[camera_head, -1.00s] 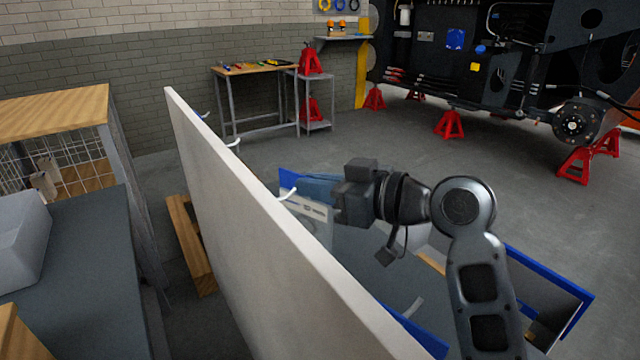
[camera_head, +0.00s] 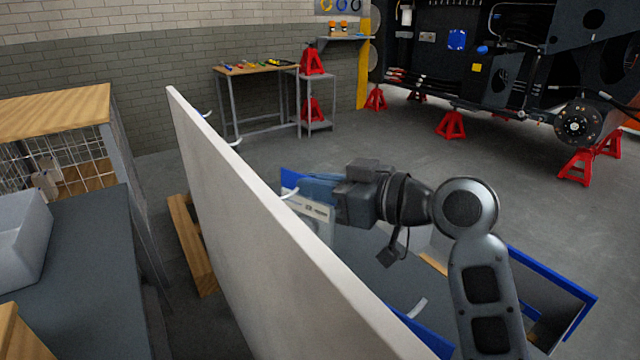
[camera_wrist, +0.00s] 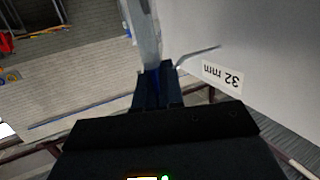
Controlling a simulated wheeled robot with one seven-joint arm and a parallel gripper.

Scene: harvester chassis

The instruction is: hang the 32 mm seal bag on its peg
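The seal bag (camera_head: 315,222) hangs from my gripper (camera_head: 336,206), a clear bag with a pale printed header. In the wrist view it shows as a thin, translucent strip (camera_wrist: 143,35) rising from my gripper (camera_wrist: 155,84), whose fingers are shut on it. The size on the bag cannot be read. A curved white peg (camera_head: 290,194) on the board is right beside the bag's header. In the wrist view a thin peg (camera_wrist: 198,55) stands out from the board just above a "32 mm" label (camera_wrist: 222,77). Whether the header's hole is around the peg cannot be told.
The white peg board (camera_head: 235,205) stands upright, seen nearly edge-on, with other pegs (camera_head: 236,142) farther along and one nearer (camera_head: 417,307). A blue-rimmed bin (camera_head: 555,277) lies below my arm. Open floor (camera_head: 390,140) extends behind.

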